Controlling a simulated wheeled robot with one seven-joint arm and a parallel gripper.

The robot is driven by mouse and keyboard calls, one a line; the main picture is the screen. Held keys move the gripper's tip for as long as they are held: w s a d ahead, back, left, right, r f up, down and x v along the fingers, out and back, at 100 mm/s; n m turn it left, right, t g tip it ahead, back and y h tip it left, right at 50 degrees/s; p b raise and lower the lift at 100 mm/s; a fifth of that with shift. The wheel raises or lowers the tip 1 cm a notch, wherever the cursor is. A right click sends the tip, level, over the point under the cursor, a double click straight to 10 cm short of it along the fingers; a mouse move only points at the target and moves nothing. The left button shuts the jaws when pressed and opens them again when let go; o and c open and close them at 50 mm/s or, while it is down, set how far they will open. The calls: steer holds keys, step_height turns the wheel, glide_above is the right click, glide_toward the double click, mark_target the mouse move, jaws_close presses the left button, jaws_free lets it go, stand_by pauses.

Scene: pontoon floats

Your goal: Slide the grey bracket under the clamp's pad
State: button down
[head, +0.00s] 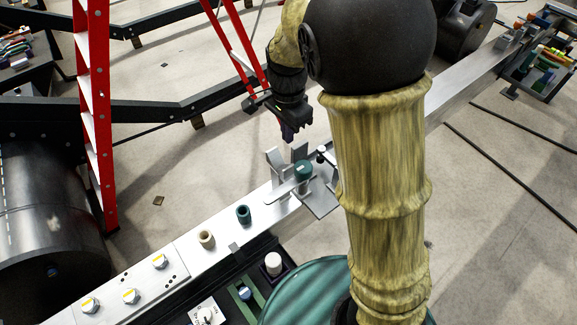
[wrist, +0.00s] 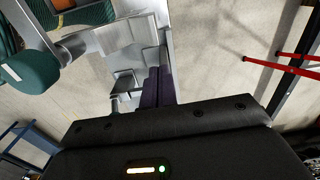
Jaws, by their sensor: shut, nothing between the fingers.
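My gripper (head: 288,138) points down above the metal beam, its dark purple fingers shut and empty. The fingers also show in the wrist view (wrist: 158,88), close beside pale grey metal. The grey bracket (head: 274,162) appears to be the upright grey plate on the beam, just below and left of my fingertips; I cannot tell its full outline. The clamp (head: 290,188) has a flat grey arm and a dark teal round part (head: 303,171), right of the bracket. Teal parts also show at the left of the wrist view (wrist: 32,70). Whether the bracket touches the pad is unclear.
A red ladder (head: 96,110) and black rails stand behind. My arm hides the beam's middle.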

step_height(320, 180, down, 2)
steer(key=shift+d+b, duration=0.1)
steer(key=shift+b, duration=0.45)
step_height(320, 180, down, 10)
steer(key=shift+w+f+p, duration=0.1)
steer(key=shift+p, duration=0.7)
steer(key=shift+d, duration=0.1)
